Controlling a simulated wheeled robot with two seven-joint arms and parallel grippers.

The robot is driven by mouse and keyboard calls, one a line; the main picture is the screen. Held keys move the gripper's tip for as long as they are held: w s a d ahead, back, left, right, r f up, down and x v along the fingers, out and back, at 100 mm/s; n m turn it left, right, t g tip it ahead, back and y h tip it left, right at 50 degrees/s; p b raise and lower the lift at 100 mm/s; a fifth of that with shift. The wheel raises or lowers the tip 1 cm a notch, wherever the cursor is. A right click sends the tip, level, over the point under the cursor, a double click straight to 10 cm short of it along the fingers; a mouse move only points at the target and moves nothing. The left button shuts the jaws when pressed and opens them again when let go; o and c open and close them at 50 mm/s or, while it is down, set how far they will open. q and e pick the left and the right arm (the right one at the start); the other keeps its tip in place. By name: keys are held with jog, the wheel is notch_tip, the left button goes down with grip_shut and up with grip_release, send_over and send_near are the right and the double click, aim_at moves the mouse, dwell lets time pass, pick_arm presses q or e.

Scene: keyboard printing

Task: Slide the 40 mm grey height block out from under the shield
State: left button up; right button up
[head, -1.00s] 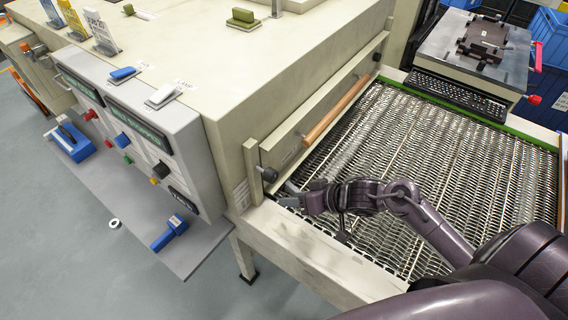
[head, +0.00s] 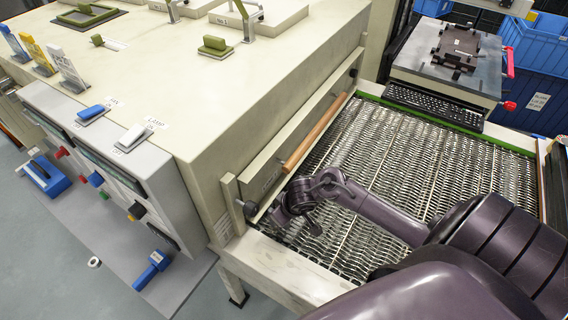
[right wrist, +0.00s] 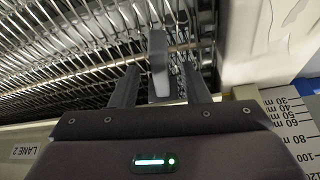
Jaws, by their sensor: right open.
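The shield (head: 278,172) is a long beige panel with a wooden handle bar (head: 315,136), along the oven side of the mesh conveyor. My right gripper (head: 280,216) is by the shield's near end, low over the mesh. In the right wrist view the right gripper (right wrist: 160,84) is open, one finger on each side of a grey block (right wrist: 158,52). The block stands upright between the fingers, with gaps visible on both sides. It looks like the height block, but no marking on it is readable. In the head view my arm hides the block. My left gripper is not in view.
The mesh belt (head: 400,150) is bare beyond my right arm. A keyboard (head: 433,105) lies at its far end. A millimetre scale (right wrist: 292,118) and beige frame edge are close beside the gripper. A control panel (head: 110,170) stands at left.

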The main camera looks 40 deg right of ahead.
jog(key=shift+f, duration=0.25)
grip_shut()
dwell(0.3)
jog(key=shift+s+d+r+p, duration=0.1)
jog(key=shift+s+d+p, duration=0.65)
jog(key=shift+s, duration=0.75)
jog(key=shift+s+d+p, duration=0.5)
jog(key=shift+s+p, duration=0.4)
jog(key=shift+s, duration=0.65)
jog(key=shift+s+d+r+p, duration=0.1)
jog(key=shift+s+d+p, duration=0.65)
jog(key=shift+s, duration=0.75)
notch_tip(320, 180, up, 9)
jog(key=p, duration=0.7)
jog(key=shift+p, duration=0.35)
jog(key=shift+a+f, duration=0.1)
jog(key=shift+a, duration=0.05)
